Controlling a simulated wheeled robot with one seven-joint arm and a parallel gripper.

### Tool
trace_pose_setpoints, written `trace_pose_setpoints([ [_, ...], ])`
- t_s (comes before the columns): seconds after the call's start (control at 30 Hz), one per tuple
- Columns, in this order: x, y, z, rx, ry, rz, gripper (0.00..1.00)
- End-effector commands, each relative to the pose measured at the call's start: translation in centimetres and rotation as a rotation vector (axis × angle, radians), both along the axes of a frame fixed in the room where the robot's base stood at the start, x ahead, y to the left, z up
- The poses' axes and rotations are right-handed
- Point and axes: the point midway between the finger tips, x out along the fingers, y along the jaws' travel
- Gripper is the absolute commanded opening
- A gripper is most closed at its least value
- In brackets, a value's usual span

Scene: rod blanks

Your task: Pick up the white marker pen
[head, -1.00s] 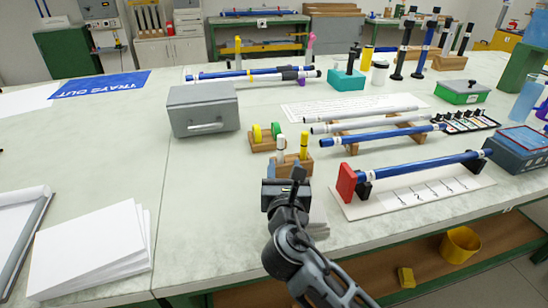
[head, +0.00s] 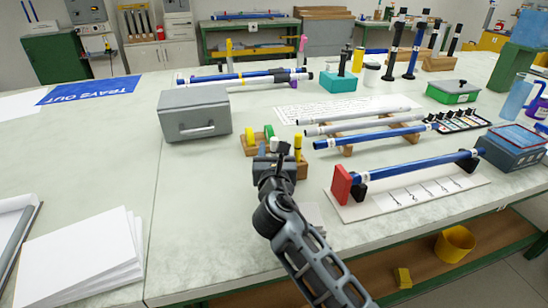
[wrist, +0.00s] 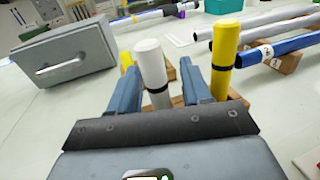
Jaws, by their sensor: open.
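The white marker pen (wrist: 150,64) stands upright in a wooden holder (wrist: 185,101), with a black band below its white cap. In the wrist view it is between the two open fingers of my gripper (wrist: 164,88), with a small gap on the right; I cannot tell whether the left finger touches it. In the head view my gripper (head: 280,157) covers much of the holder, and only the top of the white marker pen (head: 275,144) shows. A yellow marker (wrist: 224,58) stands in the same holder, just right of the right finger; it also shows in the head view (head: 298,148).
A grey box (head: 195,114) with a handle stands left of the holder. Rods on wooden rests (head: 372,137) lie to the right. The table's left middle is clear.

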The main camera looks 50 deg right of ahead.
Motion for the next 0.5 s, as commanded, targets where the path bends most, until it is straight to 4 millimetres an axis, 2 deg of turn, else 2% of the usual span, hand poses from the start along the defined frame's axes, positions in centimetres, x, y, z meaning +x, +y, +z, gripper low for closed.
trace_pose_setpoints([
  [0.1,-0.02,0.02,-0.01,0.0,0.0,0.0,0.47],
  [0.5,-0.03,0.05,-0.01,0.0,0.0,0.0,0.09],
])
